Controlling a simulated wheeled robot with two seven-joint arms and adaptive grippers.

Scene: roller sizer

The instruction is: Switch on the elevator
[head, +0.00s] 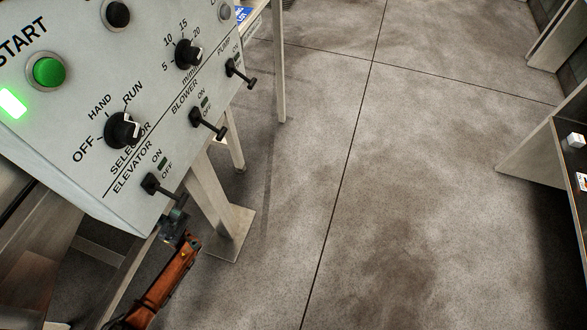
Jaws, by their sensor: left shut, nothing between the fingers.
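The elevator switch (151,184) is a black toggle lever at the lower edge of the grey control panel (70,135). The small window (162,163) beside the marks looks dark. My left gripper (177,217) is shut and empty, just below the lever's tip. Whether it touches the lever I cannot tell. The gripper is small and dark in this view, with my orange arm behind it. My right gripper is not in view.
The blower switch (196,117) and pump switch (231,66) stick out of the panel up and to the right. A panel leg (222,205) stands close by. The floor (400,180) is open.

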